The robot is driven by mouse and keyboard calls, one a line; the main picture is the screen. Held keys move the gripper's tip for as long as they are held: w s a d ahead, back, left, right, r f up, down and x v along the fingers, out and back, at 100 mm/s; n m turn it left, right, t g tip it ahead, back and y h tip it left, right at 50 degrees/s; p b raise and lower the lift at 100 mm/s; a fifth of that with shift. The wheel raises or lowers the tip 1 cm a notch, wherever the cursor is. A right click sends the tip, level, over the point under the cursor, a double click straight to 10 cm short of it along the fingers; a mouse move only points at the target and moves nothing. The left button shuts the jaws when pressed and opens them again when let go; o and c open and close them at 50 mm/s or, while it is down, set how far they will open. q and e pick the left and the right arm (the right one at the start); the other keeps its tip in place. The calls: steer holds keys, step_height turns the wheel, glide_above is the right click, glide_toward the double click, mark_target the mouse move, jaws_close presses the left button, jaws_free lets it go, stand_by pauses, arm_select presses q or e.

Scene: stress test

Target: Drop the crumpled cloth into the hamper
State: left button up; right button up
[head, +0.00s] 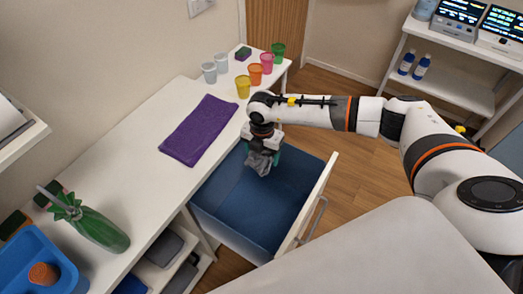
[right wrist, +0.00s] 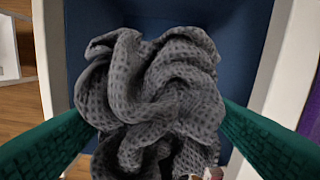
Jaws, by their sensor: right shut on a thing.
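The crumpled cloth (head: 259,163) is dark grey with a waffle weave. My right gripper (head: 262,154) is shut on it, and the cloth bulges between the green fingers in the right wrist view (right wrist: 155,85). The hamper (head: 235,205) is a blue bin pulled out from under the white counter, with a white front panel and a handle. The cloth hangs over the hamper's opening, near its far end. Blue hamper wall (right wrist: 235,45) shows behind the cloth in the right wrist view. The visible hamper floor is empty. My left gripper is out of view.
A purple folded towel (head: 199,130) lies on the white counter (head: 140,165) beside the hamper. Several coloured cups (head: 254,74) stand at the counter's far end.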

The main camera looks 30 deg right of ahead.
mark_target(262, 160)
steer(key=shift+f+b, duration=1.1)
steer(key=shift+f, duration=0.75)
steer(key=o, duration=1)
steer(key=shift+r, duration=0.1)
step_height(262, 160, up, 12)
steer(key=shift+f+b, duration=0.1)
steer(key=shift+b, duration=1.1)
